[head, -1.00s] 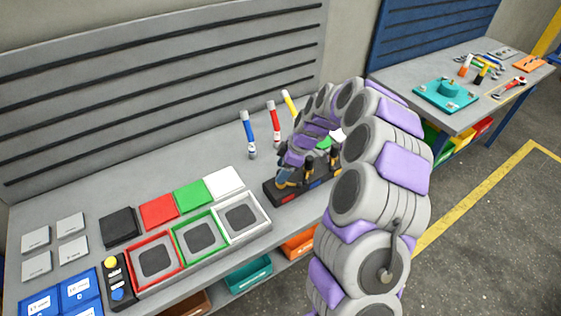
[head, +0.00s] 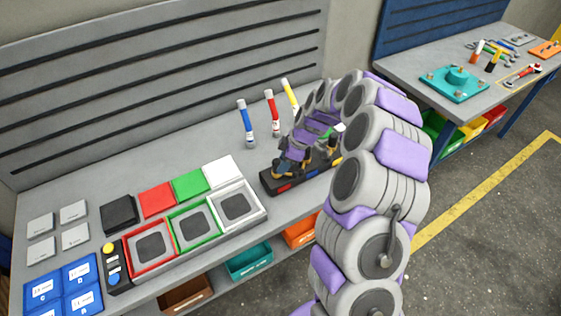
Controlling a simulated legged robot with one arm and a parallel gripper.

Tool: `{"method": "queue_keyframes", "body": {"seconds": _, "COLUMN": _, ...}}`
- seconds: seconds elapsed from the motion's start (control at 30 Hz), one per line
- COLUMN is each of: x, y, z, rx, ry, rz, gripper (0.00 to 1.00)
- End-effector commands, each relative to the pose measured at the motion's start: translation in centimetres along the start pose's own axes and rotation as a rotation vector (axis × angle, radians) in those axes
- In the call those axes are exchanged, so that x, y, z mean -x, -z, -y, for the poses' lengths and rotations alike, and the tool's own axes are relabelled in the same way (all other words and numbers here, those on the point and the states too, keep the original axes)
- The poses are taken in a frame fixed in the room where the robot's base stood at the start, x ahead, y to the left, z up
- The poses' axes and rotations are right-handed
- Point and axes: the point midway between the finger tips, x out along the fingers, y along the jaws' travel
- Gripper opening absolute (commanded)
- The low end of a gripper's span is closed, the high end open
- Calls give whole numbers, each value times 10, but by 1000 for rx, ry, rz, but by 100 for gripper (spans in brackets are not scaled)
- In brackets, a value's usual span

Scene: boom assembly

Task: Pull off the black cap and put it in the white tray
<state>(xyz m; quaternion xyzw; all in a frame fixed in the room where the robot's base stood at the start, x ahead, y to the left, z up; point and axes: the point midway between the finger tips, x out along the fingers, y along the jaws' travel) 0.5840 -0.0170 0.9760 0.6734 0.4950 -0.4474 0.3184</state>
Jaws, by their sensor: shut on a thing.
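My gripper (head: 289,168) is low over the left part of the black holder (head: 268,183), which has coloured marks along its front. It is shut on a small dark thing, apparently the black cap; my fingers and arm hide most of it. I cannot tell whether the cap is off its part. Another dark upright piece (head: 332,141) shows to the right of my gripper, partly covered by my arm. The white tray (head: 258,204), a white-rimmed compartment with a dark pad, is to the left of the holder and looks empty.
Red-rimmed (head: 128,258) and green-rimmed (head: 174,229) trays adjoin the white one. Flat coloured squares lie behind them. Blue (head: 245,120), red (head: 272,112) and yellow (head: 289,95) markers stand behind the holder. A button box (head: 113,268) is at left.

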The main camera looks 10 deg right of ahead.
Motion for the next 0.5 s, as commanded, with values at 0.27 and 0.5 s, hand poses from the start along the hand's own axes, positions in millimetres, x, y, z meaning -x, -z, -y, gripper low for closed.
{"method": "queue_keyframes", "body": {"seconds": 0.27, "x": -2, "y": 10, "z": -4, "rx": 2, "ry": -21, "rz": 10, "gripper": 10}}
{"method": "queue_keyframes", "body": {"seconds": 0.5, "x": -1, "y": 6, "z": -4, "rx": 3, "ry": -16, "rz": 5, "gripper": 8}}
